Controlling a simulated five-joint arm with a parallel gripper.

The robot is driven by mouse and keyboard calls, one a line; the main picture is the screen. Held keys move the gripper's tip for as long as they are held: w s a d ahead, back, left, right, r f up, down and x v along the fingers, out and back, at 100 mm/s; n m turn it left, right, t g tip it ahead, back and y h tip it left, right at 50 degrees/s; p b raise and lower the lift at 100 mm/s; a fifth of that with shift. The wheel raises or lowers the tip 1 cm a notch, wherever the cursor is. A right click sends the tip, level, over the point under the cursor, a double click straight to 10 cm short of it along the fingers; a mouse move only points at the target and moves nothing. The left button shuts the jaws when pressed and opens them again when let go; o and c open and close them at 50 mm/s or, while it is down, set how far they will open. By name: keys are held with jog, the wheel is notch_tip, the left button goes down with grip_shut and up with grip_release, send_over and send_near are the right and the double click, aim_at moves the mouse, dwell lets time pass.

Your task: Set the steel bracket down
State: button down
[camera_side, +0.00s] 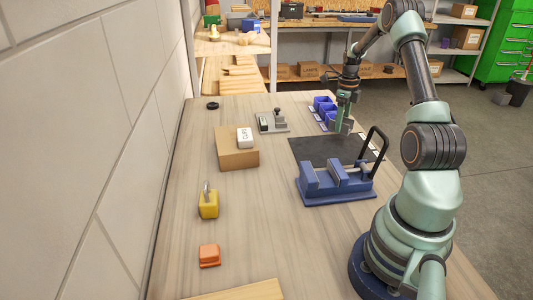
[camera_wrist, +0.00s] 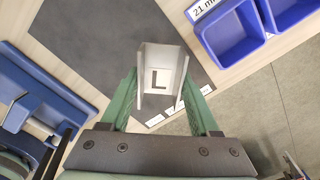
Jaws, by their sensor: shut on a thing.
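The steel bracket (camera_wrist: 161,80) is a pale channel-shaped piece marked with a dark L. In the wrist view it sits between the two green fingers of my gripper (camera_wrist: 162,92), which is shut on it. In the side view my gripper (camera_side: 342,122) is over the far right part of the dark mat (camera_side: 310,149), in front of the blue bins. The bracket is too small there to make out clearly. The mat also lies behind the bracket in the wrist view (camera_wrist: 100,40). I cannot tell whether the bracket touches the mat.
A blue vise (camera_side: 335,187) with a black handle stands at the mat's near edge. Blue bins (camera_side: 324,105) stand beyond the mat.

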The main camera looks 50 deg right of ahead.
jog(key=shift+f, duration=2.1)
jog(key=shift+f, duration=0.15)
jog(key=shift+c, duration=0.6)
grip_release()
